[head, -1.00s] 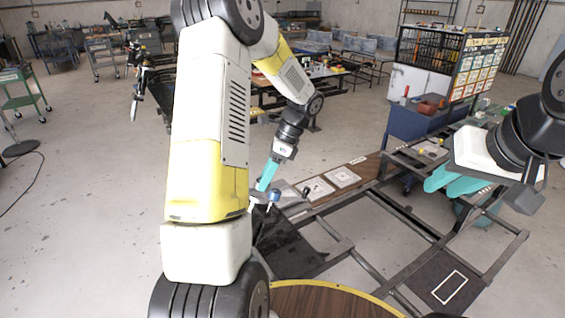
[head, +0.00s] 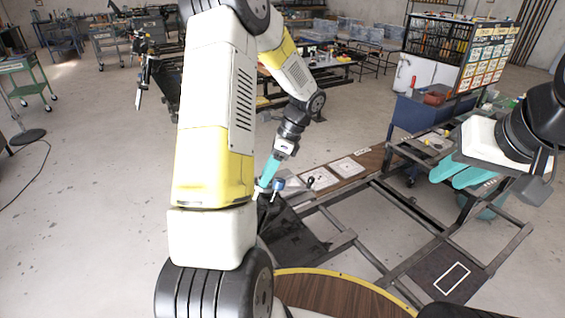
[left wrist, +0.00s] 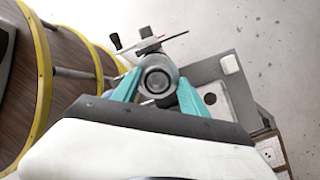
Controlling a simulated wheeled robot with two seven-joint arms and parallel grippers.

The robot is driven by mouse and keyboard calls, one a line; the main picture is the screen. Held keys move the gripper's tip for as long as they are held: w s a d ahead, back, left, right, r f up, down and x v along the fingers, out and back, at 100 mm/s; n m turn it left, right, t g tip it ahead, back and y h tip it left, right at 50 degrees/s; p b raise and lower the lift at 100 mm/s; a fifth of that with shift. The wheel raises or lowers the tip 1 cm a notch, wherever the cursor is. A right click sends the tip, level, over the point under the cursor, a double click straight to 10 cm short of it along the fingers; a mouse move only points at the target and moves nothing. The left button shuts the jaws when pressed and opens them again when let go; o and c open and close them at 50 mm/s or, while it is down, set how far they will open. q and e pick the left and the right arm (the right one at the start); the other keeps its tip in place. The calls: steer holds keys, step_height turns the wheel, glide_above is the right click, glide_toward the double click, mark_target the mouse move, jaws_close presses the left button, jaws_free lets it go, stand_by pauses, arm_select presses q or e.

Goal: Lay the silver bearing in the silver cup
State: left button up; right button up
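My left gripper (head: 263,187) reaches down at the far-left end of the bench frame. In the left wrist view its teal fingers (left wrist: 158,82) press on both sides of a round silver part with a dark centre, which looks like the silver bearing (left wrist: 158,76). I cannot make out the silver cup for sure; the gripped part hides what is directly below it. My right gripper (head: 458,178) hangs at the right, well away, with teal fingers side by side; their gap is unclear.
A dark metal frame (head: 403,203) carries a wooden strip with white square plates (head: 346,167). A small blue part (head: 278,185) and a black knob (head: 311,181) stand near my left fingers. A curved yellow-edged wooden surface (head: 335,288) is close in front. A blue cabinet (head: 412,117) stands behind.

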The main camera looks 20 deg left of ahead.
arm_select(q)
steer(key=shift+s+f, duration=0.3)
steer(key=shift+s, duration=0.15)
steer(key=w+v, duration=0.1)
steer(key=v, duration=0.7)
steer(key=s+d+r+n+t+h, duration=0.3)
steer(key=s+r+n, duration=0.4)
steer(key=s, duration=0.3)
steer(key=s+d+r+n+t+h, duration=0.3)
steer(key=s+r+n+t, duration=0.3)
steer(key=s, duration=0.4)
steer(key=shift+d+r+n+t+h, duration=0.4)
steer(key=shift+d+r+n, duration=0.4)
steer(key=shift+d+r, duration=0.1)
